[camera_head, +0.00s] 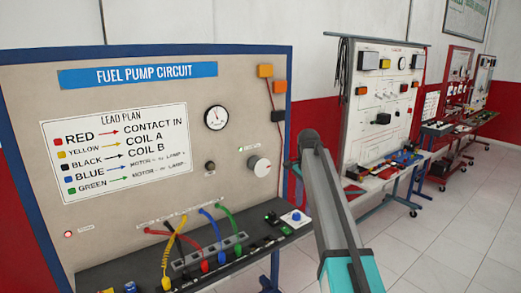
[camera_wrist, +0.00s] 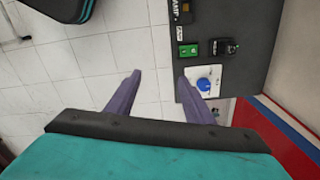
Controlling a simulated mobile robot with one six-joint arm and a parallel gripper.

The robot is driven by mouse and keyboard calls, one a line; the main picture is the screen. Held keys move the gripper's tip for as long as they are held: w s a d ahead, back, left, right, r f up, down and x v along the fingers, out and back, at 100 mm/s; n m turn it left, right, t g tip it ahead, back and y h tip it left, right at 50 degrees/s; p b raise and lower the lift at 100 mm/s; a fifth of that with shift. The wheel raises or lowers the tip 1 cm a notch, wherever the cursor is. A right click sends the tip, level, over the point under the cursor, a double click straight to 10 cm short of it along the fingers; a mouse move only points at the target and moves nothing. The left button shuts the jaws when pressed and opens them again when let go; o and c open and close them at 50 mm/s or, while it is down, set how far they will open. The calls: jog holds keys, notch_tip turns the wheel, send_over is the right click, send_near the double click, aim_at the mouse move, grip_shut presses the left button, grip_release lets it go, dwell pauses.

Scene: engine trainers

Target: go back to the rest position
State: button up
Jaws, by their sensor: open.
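My gripper (camera_wrist: 158,88) shows in the wrist view with its two purple-grey fingers spread apart and nothing between them but pale floor tiles. The right finger overlaps the edge of the dark bench shelf (camera_wrist: 225,75), beside a white plate with a blue knob (camera_wrist: 204,85). I cannot tell how far the fingers are above it. In the head view my arm rises at lower right, in front of the bench's right end; the fingers are not clearly seen there.
The fuel pump circuit board (camera_head: 230,100) stands at left, with colored leads (camera_head: 215,225) plugged in along its shelf (camera_head: 130,268). Other trainers (camera_head: 385,75) line the red and white wall at right. The tiled floor (camera_head: 440,225) at right is open.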

jog(key=s+f+g, duration=0.2)
jog(key=s+f, duration=0.5)
jog(key=f, duration=0.6)
jog(key=s+f+n+g, duration=0.1)
jog(key=s+f, duration=0.5)
jog(key=f, duration=0.7)
jog(key=s+f+g, duration=0.2)
jog(key=s+f, duration=0.5)
jog(key=f, duration=0.6)
jog(key=s+f+n, duration=0.4)
jog(key=s+f, duration=0.2)
jog(key=s, duration=0.6)
jog(key=s+f+n, duration=0.4)
jog(key=s+f, duration=0.2)
jog(key=s, duration=0.6)
jog(key=s+f+n, duration=0.5)
jog(key=s+f, duration=0.1)
jog(key=s, duration=0.6)
jog(key=shift+d+g, duration=0.4)
jog(key=shift+s, duration=0.1)
